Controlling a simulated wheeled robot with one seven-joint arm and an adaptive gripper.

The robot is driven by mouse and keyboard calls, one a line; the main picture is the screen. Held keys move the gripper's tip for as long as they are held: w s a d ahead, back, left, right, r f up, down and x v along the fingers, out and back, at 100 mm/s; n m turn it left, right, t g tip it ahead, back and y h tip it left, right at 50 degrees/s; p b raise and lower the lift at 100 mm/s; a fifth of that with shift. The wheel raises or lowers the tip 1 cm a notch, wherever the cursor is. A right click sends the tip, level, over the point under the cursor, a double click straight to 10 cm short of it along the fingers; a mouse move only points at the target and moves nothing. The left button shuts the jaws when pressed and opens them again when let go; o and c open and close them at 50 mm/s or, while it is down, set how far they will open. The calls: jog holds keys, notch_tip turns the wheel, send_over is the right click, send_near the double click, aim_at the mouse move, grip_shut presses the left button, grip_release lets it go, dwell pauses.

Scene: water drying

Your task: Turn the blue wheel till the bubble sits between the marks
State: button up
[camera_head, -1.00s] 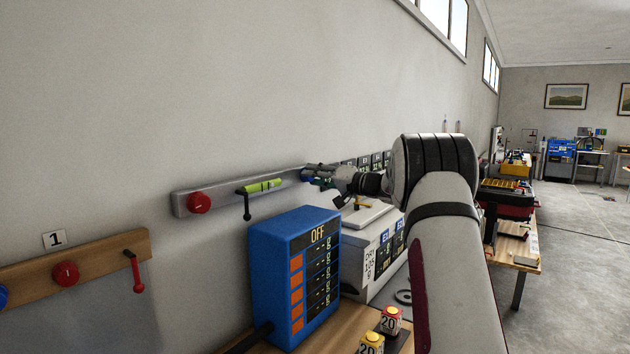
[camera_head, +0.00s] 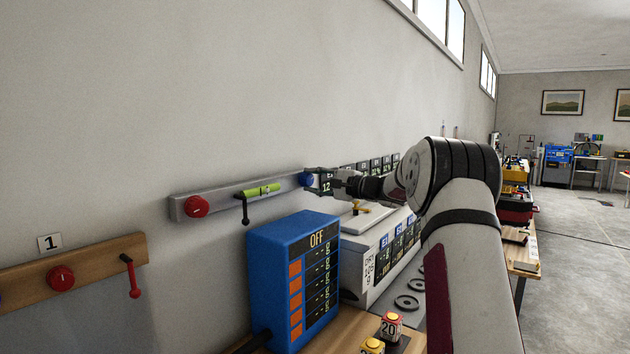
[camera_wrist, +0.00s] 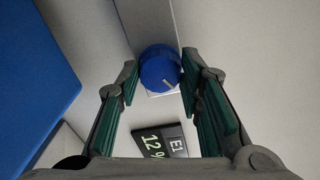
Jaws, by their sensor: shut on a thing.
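The blue wheel (camera_head: 306,179) sits at the right end of a grey rail on the wall. In the wrist view the blue wheel (camera_wrist: 160,70) has a pale line on its face. My gripper (camera_head: 316,181) is at the wheel, with its green-padded fingertips (camera_wrist: 159,72) on either side of it, shut on it. The yellow-green vial (camera_head: 261,190) lies along the rail's middle and has dark marks. The bubble is too small to make out. A red wheel (camera_head: 196,206) is at the rail's left end, and a black lever (camera_head: 245,209) hangs beside the vial.
A blue box reading OFF (camera_head: 292,280) stands below the rail. A white box (camera_head: 374,255) with a brass-coloured handle is right of it. A dark display (camera_wrist: 163,141) reading E1 and 12 is close to my fingers. A wooden rail (camera_head: 95,258) carries another red wheel and lever.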

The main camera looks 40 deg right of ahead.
jog(key=m+p, duration=0.2)
jog(key=m, duration=0.3)
jog(key=shift+p, duration=0.3)
jog(key=shift+d+m+p, duration=0.1)
jog(key=shift+m+p, duration=0.5)
jog(key=shift+m, duration=0.7)
jog(key=o, duration=1.2)
jog(key=shift+c, duration=0.2)
jog(key=v, duration=1.2)
